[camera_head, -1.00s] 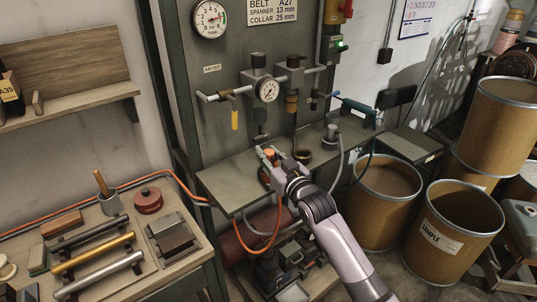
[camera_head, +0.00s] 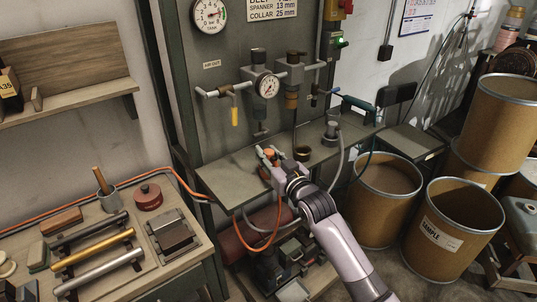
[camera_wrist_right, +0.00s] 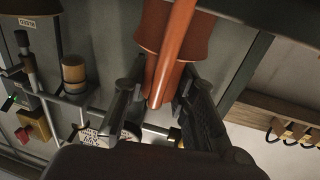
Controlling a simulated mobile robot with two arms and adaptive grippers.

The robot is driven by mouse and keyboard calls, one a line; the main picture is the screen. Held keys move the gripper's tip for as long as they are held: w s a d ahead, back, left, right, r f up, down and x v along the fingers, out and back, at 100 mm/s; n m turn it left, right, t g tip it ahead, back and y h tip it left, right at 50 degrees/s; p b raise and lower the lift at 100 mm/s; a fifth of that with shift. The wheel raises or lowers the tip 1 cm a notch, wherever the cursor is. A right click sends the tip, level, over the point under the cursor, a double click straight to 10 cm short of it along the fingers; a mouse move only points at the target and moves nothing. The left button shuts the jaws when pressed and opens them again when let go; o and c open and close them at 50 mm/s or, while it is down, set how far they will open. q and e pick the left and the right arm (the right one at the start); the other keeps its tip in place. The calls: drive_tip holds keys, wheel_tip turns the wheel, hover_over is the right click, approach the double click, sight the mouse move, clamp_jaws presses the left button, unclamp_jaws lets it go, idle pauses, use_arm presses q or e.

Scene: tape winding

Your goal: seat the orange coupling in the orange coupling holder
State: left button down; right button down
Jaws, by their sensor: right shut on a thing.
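My right gripper (camera_head: 268,154) is low over the front of the grey-green shelf of the panel. It is shut on the orange coupling (camera_head: 270,152), whose orange top shows between the fingers. In the right wrist view the coupling (camera_wrist_right: 153,35) is a wide orange body between the two dark fingers (camera_wrist_right: 158,105), with the orange hose (camera_wrist_right: 172,60) running across it. The hose (camera_head: 245,225) hangs in a loop below the shelf edge. I cannot pick out the orange coupling holder for certain; the gripper covers the shelf there. My left gripper is not in view.
A dark cup (camera_head: 302,153) and a grey coupling (camera_head: 332,132) with a grey hose stand on the shelf to the right. The gauge (camera_head: 267,85) and valves are above. A workbench with metal bars (camera_head: 100,265) is at left, open drums (camera_head: 465,215) at right.

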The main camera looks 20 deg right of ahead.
drive_tip(key=c, duration=1.6)
unclamp_jaws()
drive_tip(key=shift+s+d+p, duration=0.15)
drive_tip(key=shift+s+p, duration=0.5)
drive_tip(key=shift+s, duration=0.1)
drive_tip(key=shift+s+d+p, duration=0.2)
drive_tip(key=shift+s+p, duration=0.35)
drive_tip(key=shift+s, duration=0.45)
drive_tip(key=shift+s+d+p, duration=0.15)
drive_tip(key=shift+s+p, duration=0.4)
drive_tip(key=shift+s, duration=0.45)
drive_tip(key=p, duration=0.2)
approach(271, 158)
drive_tip(key=shift+w, duration=0.25)
drive_tip(key=shift+f, duration=0.1)
